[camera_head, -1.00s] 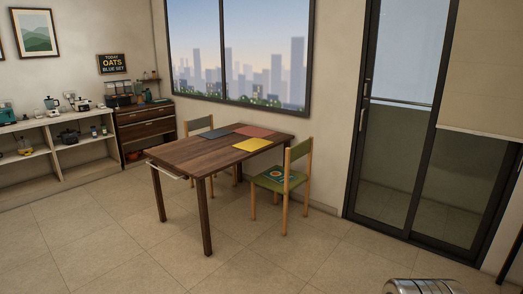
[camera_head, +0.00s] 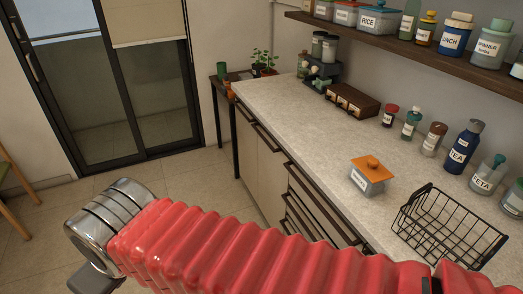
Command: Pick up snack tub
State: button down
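A small grey tub with an orange lid and a white label (camera_head: 370,176) stands upright on the counter, at the right of the view. Its label is too small to read with certainty, so I cannot tell whether it is the snack tub. My red ribbed arm crosses the bottom of the view and ends at a chrome joint at the lower left, well apart from this tub. My gripper's fingers do not show.
The pale counter (camera_head: 290,119) is clear left of the tub. A black wire basket (camera_head: 447,226) stands right of it. Labelled jars, a blue TEA bottle (camera_head: 464,147) among them, line the wall under a shelf (camera_head: 420,50) of containers. A sliding glass door (camera_head: 110,95) is at left.

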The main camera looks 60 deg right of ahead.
aim_at(368, 190)
jog(key=z, duration=3.25)
